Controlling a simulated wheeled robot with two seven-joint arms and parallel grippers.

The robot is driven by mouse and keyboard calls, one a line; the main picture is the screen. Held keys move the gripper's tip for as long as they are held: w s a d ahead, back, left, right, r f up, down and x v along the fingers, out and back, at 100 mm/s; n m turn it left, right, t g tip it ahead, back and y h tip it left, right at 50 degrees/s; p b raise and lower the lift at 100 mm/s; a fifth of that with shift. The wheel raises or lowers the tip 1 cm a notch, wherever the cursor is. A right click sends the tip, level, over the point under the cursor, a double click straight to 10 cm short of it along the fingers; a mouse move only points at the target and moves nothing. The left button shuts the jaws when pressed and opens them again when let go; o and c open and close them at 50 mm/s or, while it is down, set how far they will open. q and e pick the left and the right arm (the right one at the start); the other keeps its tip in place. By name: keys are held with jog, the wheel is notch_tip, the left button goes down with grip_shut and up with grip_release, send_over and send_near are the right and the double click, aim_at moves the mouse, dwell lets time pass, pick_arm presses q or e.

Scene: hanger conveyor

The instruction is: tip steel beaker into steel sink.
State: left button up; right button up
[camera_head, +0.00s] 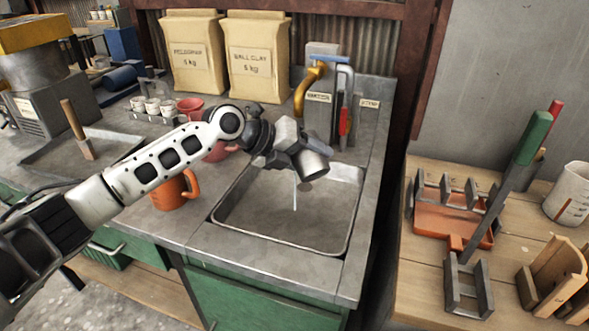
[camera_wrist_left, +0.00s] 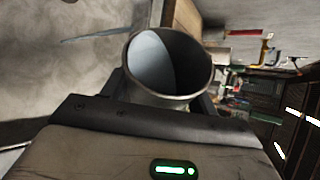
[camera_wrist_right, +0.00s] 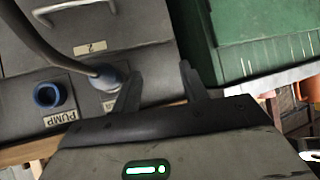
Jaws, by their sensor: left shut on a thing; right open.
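The steel beaker (camera_head: 315,165) is tilted well over above the steel sink (camera_head: 300,226), its mouth facing down and to the right. My left gripper (camera_head: 296,148) is shut around the beaker's body. A thin pale stream (camera_head: 295,192) drops from below the beaker into the basin. In the left wrist view the beaker (camera_wrist_left: 187,62) shows its open mouth, with a pale bluish surface inside along the left. My right gripper (camera_wrist_right: 157,85) is open and empty in the right wrist view, in front of grey panels. It does not show in the head view.
A yellow tap (camera_head: 303,90) stands behind the sink. An orange mug (camera_head: 172,192) is left of it, and reddish cups are partly hidden behind my left arm. Two paper sacks (camera_head: 258,60) stand at the back. A wooden bench (camera_head: 430,250) with racks is at right.

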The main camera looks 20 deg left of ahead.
pick_arm(q)
jog(key=shift+b, duration=0.45)
jog(key=shift+f+n+g+h, duration=0.1)
jog(key=shift+n+g+h, duration=0.2)
dwell(0.4)
jog(key=shift+b, duration=0.55)
jog(key=shift+w+f+n+h, duration=0.1)
jog(key=shift+n+h, duration=0.2)
jog(key=shift+h, duration=0.1)
jog(key=shift+a+f+g+b, duration=0.1)
jog(key=shift+g+b, duration=0.2)
jog(key=shift+b, duration=0.45)
jog(key=shift+n, duration=0.3)
jog(key=shift+b, duration=0.3)
jog(key=shift+w+f+g+h, duration=0.1)
jog(key=shift+g+h, duration=0.2)
jog(key=shift+h, duration=0.1)
jog(key=shift+a+n+b, duration=0.1)
jog(key=shift+n+b, duration=0.2)
jog(key=shift+b, duration=0.15)
